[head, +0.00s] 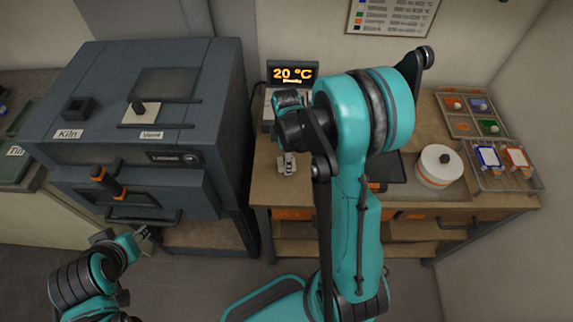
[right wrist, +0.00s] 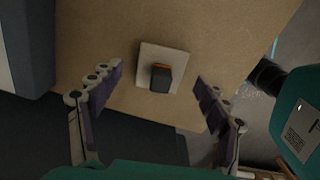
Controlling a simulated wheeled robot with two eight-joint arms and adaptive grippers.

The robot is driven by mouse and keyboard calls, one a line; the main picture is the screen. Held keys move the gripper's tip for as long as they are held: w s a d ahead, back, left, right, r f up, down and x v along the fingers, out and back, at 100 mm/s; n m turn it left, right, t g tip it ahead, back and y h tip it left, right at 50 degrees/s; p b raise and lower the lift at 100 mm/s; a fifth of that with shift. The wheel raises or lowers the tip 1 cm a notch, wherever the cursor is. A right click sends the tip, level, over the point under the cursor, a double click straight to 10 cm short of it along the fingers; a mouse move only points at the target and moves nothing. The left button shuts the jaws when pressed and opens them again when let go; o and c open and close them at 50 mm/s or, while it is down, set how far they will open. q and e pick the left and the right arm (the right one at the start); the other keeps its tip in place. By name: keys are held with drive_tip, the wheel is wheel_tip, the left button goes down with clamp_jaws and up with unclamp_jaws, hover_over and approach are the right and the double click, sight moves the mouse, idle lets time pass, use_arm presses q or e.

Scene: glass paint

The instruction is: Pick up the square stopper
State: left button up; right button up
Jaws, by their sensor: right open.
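The square stopper (right wrist: 173,56), a pale square plate with a dark, orange-edged knob (right wrist: 160,77), lies on the brown tabletop in the right wrist view. My right gripper (right wrist: 158,74) is open, its fingers apart on either side of the stopper in the picture. They do not visibly touch it. In the head view my right gripper (head: 287,164) is over the table's left front part, and I cannot make out the stopper there. My left gripper (head: 144,233) is low before the kiln, near its front handle; its opening is too small to tell.
The grey kiln (head: 100,70) stands left of the wooden table (head: 440,212), with a pale plate and knob (head: 141,112) by its Vent label. A 20 °C display (head: 292,74) stands behind. A white round pot (head: 436,172) and trays of colours (head: 476,101) are at right.

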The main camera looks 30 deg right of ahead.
drive_tip(key=shift+f, duration=0.4)
drive_tip(key=shift+s+a, duration=0.1)
clamp_jaws()
drive_tip(key=shift+r, duration=0.1)
drive_tip(key=shift+r, duration=0.4)
drive_tip(key=r, duration=0.2)
drive_tip(key=s+r+p, duration=0.1)
drive_tip(key=r, duration=0.1)
drive_tip(key=s+d+r+p, duration=0.1)
drive_tip(key=s+r+p, duration=0.4)
drive_tip(key=s+r, duration=0.4)
drive_tip(key=shift+s+d, duration=0.3)
drive_tip(key=shift+s, duration=0.4)
